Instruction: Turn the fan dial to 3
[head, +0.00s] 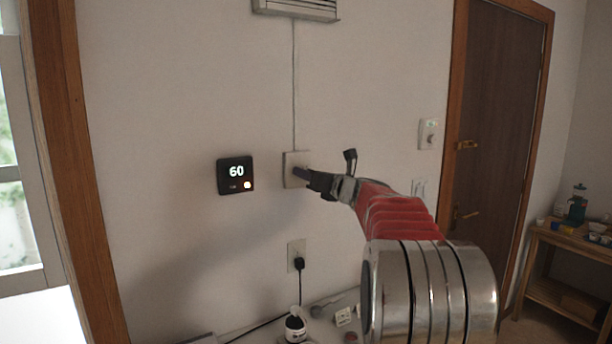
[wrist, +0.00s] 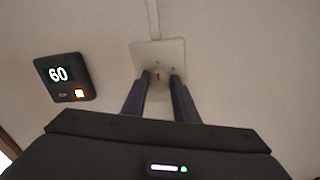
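A pale square wall plate (head: 291,160) is on the wall right of the thermostat, with a thin cord running up from it. In the wrist view the same plate (wrist: 172,48) lies ahead of my gripper (wrist: 160,77). A small red mark (wrist: 158,76) shows between the two fingertips; the outline of any dial there is too blurred to make out, and no numbers can be read. My gripper (head: 303,173) reaches the plate from the right and covers its lower right part. Its fingers are apart, one on each side of the mark; contact cannot be told.
A black thermostat (head: 235,175) reading 60 is left of the plate. Another plate with a round knob (head: 428,133) is beside the brown door (head: 495,130). A vent unit (head: 298,9) is above; an outlet (head: 297,254) with a black plug is below. A bottle (head: 295,325) stands lower down.

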